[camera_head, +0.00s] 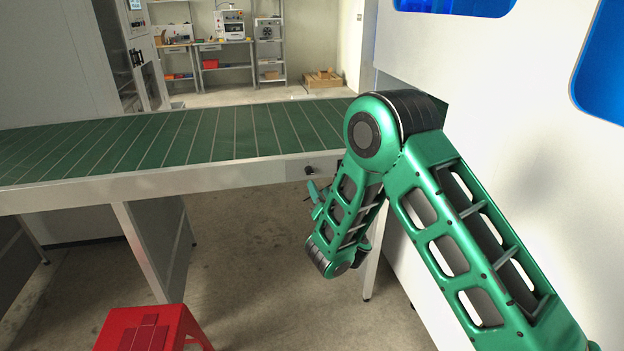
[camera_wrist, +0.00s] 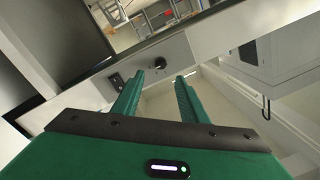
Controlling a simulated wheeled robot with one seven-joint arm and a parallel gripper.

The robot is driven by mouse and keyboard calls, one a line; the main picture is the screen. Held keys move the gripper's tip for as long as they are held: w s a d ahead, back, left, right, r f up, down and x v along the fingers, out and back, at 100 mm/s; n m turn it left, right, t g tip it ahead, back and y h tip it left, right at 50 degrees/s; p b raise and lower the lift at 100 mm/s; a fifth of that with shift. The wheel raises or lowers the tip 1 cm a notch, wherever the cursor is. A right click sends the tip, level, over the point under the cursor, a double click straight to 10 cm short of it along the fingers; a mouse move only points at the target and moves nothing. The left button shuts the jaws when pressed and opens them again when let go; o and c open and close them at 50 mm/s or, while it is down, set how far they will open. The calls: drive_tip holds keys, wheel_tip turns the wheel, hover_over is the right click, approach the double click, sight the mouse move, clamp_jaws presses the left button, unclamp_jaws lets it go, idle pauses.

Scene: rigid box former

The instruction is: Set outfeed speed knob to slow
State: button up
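The outfeed speed knob (camera_head: 309,170) is a small dark knob on the front side rail of the green conveyor (camera_head: 230,130). In the wrist view the black round knob (camera_wrist: 160,63) sits on the pale rail, just beyond and between my fingertips. My gripper (camera_wrist: 159,77) is open, with its two green fingers apart and nothing between them. It does not appear to touch the knob. In the head view my gripper (camera_head: 314,194) is small and partly hidden by my arm, just below the knob. The knob's pointer and any speed marks are too small to read.
A white machine housing (camera_head: 520,150) stands close on the right. A red stool (camera_head: 150,330) is at the lower left. Open floor (camera_head: 260,270) lies under the conveyor.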

sight(311, 174)
drive_tip(key=shift+x, duration=4.7)
drive_tip(key=shift+a, duration=0.1)
drive_tip(key=shift+c, duration=0.3)
clamp_jaws()
